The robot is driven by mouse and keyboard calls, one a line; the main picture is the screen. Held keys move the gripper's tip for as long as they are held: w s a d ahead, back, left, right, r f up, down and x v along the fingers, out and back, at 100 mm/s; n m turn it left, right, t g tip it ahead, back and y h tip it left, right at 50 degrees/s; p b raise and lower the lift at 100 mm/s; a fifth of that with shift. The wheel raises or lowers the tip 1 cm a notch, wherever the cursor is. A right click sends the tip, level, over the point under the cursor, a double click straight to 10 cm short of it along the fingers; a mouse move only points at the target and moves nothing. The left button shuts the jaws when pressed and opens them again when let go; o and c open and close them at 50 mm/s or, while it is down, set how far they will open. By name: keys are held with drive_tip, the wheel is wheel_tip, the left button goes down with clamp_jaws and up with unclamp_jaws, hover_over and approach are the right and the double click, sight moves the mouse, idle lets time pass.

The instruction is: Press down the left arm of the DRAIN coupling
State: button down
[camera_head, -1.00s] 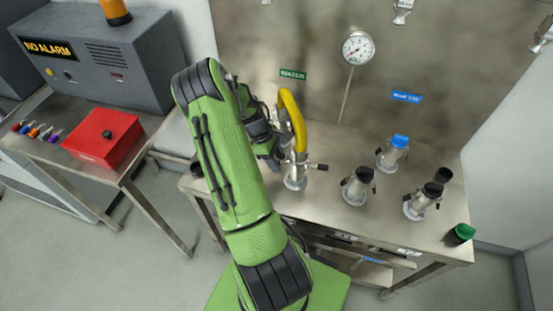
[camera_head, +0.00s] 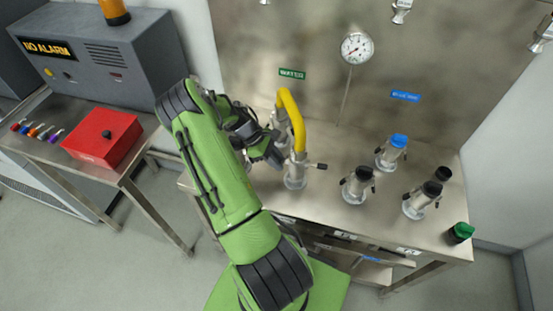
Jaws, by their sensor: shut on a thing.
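A metal coupling (camera_head: 296,173) stands on the steel bench, with a curved yellow hose (camera_head: 298,122) on top. Its right arm (camera_head: 319,166), a dark lever, sticks out sideways. Its left arm is hidden behind my gripper. My gripper (camera_head: 275,158) is close against the left side of this coupling, where the left arm would be. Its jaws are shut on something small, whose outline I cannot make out. No DRAIN label is readable. The other end of the hose reaches a second fitting (camera_head: 279,118) behind, partly hidden by my gripper.
Capped couplings stand to the right: a black one (camera_head: 357,186), a blue one (camera_head: 391,152) and another black one (camera_head: 422,200). A green cap (camera_head: 460,233) lies at the bench's right corner. A red box (camera_head: 103,138) sits on the left table. A gauge (camera_head: 357,47) is on the back wall.

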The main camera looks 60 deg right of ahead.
drive_tip(key=c, duration=1)
unclamp_jaws()
drive_tip(key=p+v, duration=0.1)
drive_tip(key=v, duration=1.5)
drive_tip(key=shift+s+d, duration=0.1)
drive_tip(key=shift+s, duration=0.05)
